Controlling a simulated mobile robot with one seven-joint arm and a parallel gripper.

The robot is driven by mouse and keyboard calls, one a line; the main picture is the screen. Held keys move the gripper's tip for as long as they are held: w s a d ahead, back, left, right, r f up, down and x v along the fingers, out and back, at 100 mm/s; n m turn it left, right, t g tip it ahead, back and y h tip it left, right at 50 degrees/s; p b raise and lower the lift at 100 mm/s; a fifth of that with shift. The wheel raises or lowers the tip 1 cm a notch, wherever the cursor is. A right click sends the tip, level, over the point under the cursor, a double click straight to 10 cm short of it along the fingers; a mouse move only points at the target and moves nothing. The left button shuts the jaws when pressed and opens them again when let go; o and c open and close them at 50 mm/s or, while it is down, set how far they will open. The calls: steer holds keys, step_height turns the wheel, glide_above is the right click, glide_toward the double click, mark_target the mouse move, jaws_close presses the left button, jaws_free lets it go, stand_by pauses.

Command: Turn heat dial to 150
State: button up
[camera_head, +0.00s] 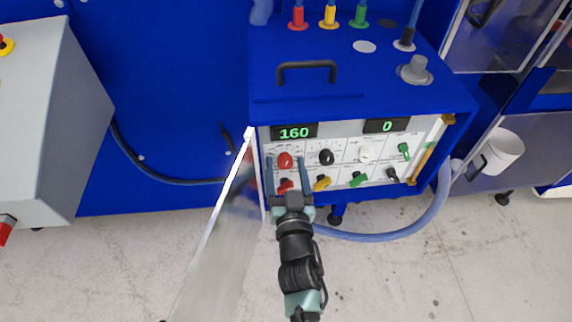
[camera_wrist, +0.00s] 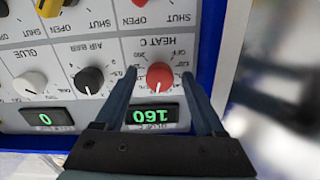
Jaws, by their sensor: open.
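The heat dial is a round red knob (camera_head: 285,160) at the upper left of the grey control panel. In the wrist view the red knob (camera_wrist: 160,76) appears upside down, under the label "HEAT C". The green heat display (camera_head: 294,133) reads 160; it also shows in the wrist view (camera_wrist: 151,116). My gripper (camera_head: 285,164) is open, with one finger on each side of the red knob. In the wrist view the gripper (camera_wrist: 160,72) has visible gaps between its fingers and the knob. I cannot tell the exact depth of the fingertips.
A black knob (camera_head: 326,157) and a white knob (camera_head: 366,154) sit to the right. A second display (camera_head: 387,125) reads 0. Coloured levers, including a yellow one (camera_head: 322,183), line the row below. An open panel door (camera_head: 215,245) stands close on the left.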

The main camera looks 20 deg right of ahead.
jaws_close()
stand_by(0.3)
steer(key=shift+n, duration=2.9)
jaws_free()
